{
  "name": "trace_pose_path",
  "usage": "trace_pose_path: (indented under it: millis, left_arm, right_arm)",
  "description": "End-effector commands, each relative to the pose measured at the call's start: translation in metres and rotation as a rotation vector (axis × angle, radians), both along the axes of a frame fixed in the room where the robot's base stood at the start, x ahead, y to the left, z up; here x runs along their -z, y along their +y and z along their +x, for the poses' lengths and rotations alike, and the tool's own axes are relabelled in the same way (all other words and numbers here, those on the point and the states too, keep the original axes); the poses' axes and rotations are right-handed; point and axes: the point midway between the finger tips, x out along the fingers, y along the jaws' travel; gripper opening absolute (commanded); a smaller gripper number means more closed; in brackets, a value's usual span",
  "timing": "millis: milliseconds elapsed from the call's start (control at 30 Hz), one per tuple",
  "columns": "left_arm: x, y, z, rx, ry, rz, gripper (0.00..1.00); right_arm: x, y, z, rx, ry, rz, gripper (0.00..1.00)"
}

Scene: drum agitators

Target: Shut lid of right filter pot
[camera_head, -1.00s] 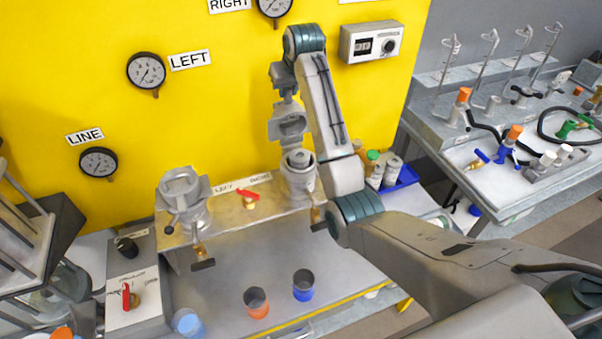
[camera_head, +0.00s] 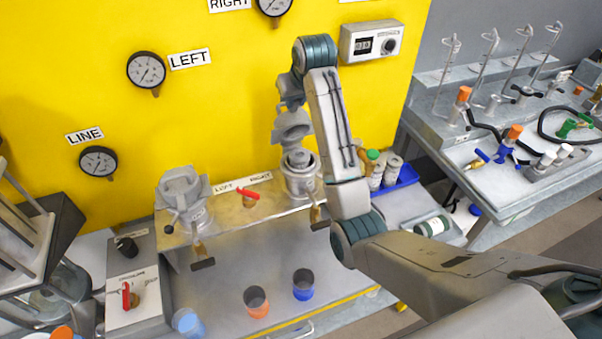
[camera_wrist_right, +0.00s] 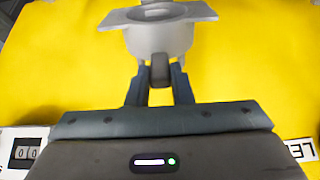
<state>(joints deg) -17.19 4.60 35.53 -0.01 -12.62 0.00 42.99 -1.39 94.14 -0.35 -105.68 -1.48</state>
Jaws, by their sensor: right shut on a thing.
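The right filter pot (camera_head: 300,181) is a grey metal cup at the right end of the metal bench. Its grey lid (camera_head: 293,133) is hinged up behind and above the pot, tilted forward over it, with a gap between. My right gripper (camera_head: 286,107) is at the lid's top edge. In the right wrist view, the gripper (camera_wrist_right: 160,75) is shut on a dark tab of the lid, and the lid's round body (camera_wrist_right: 160,38) shows beyond the fingers. My left gripper is not in view.
The left filter pot (camera_head: 188,213) stands at the bench's left end, with a red valve handle (camera_head: 247,193) between the pots. A blue tray (camera_head: 402,176) with bottles is right of the right pot. The yellow panel (camera_head: 230,110) rises close behind.

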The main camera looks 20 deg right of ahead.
Motion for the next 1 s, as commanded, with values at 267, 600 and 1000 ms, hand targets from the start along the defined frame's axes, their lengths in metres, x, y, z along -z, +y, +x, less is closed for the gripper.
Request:
trace_pose_path:
  millis: [267, 600, 1000]
  left_arm:
    - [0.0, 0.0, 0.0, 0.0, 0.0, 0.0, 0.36]
    - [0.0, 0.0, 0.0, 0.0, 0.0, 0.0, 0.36]
    - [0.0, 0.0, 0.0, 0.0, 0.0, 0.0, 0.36]
  right_arm:
    - [-0.001, 0.0, -0.001, 0.0, -0.001, 0.0, 0.11]
    - [0.012, -0.001, -0.029, 0.0, 0.001, 0.0, 0.11]
    - [0.017, -0.002, -0.045, 0.0, 0.001, 0.0, 0.11]
